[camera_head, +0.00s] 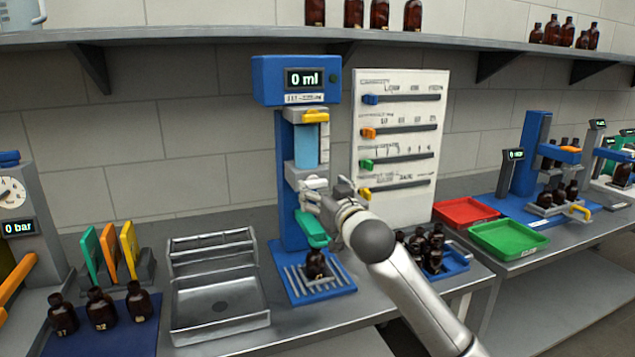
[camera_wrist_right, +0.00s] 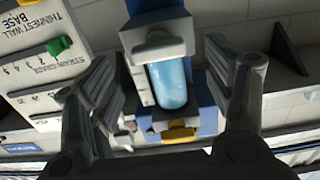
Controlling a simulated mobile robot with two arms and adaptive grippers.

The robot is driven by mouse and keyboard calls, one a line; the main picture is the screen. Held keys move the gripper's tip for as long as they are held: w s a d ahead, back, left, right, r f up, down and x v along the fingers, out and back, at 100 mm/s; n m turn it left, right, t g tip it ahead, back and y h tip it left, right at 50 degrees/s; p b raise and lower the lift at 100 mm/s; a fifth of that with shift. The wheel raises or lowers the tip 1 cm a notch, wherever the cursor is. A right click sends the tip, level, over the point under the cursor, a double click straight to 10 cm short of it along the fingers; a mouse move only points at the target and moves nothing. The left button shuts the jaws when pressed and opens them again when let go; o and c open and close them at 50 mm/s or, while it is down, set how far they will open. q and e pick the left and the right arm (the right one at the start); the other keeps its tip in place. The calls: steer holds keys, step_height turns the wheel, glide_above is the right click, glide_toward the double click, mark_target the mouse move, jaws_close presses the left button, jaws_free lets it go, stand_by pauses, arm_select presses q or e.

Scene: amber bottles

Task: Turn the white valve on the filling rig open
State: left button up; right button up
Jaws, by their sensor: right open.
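The filling rig (camera_head: 288,130) is a blue column whose display reads 0 ml, with a light-blue cylinder (camera_head: 306,148) below its yellow lever (camera_head: 316,117). Under the cylinder is a pale block with a white part, apparently the white valve (camera_head: 313,183), partly hidden by my gripper. My right gripper (camera_head: 322,202) is open in front of it, just above the green part (camera_head: 311,228). In the right wrist view, which looks inverted, the open fingers (camera_wrist_right: 160,95) frame the cylinder (camera_wrist_right: 168,84), with the pale block (camera_wrist_right: 155,48) above. No contact is clear. My left gripper is not in view.
A brown bottle (camera_head: 316,263) stands on the rig's grate. A white slider board (camera_head: 400,140) is close on the right. A metal tray (camera_head: 220,300) lies left. More bottles (camera_head: 430,250) stand in a blue tray behind my arm. A shelf (camera_head: 200,34) runs above.

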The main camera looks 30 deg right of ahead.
mark_target(317, 184)
steer(key=shift+p+x, duration=0.35)
steer(key=shift+x, duration=1.75)
steer(key=shift+c, duration=0.3)
steer(key=c, duration=1)
